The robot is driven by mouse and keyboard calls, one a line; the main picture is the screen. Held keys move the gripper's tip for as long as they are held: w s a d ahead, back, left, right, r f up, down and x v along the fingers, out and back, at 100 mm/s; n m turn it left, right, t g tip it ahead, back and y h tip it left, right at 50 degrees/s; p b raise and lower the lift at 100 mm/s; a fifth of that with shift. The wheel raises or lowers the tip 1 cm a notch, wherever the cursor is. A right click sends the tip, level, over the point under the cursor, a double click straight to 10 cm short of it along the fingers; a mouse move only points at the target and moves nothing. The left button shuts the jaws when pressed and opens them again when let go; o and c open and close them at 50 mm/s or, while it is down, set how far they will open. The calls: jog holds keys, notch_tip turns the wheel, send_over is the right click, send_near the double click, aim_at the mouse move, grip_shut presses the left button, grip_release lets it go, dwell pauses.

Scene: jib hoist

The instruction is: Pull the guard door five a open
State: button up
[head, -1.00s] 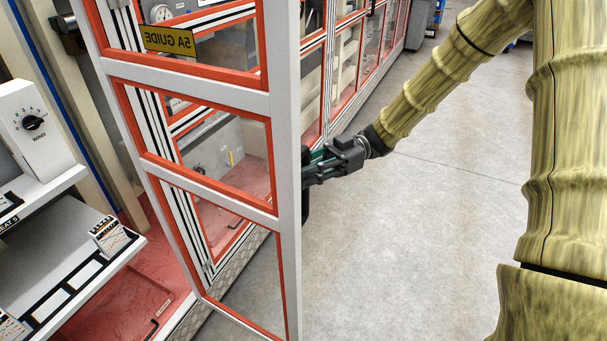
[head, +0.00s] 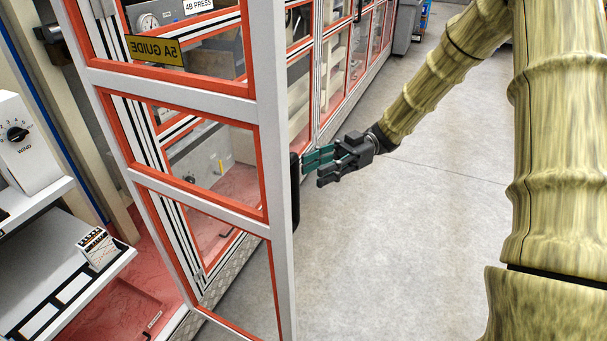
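The guard door five a (head: 268,150) is a white frame with red-edged clear panes, and it stands swung out from the machine. Its yellow label (head: 156,50) shows mirrored, reading "5A GUIDE" from the back. The door's black handle (head: 295,192) is on its far face, at the free edge, partly hidden by the frame. My gripper (head: 313,170) is just right of the handle, with its fingers spread and pointing left toward it. It looks empty; a small gap seems to show between the fingertips and the handle.
The opened bay at the left shows a red floor (head: 120,290), a grey shelf unit and a white box with a "WIND" dial (head: 15,135). More guarded bays (head: 330,75) run into the distance. The grey floor (head: 410,240) at the right is clear.

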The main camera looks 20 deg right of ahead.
jog(key=shift+v, duration=2.65)
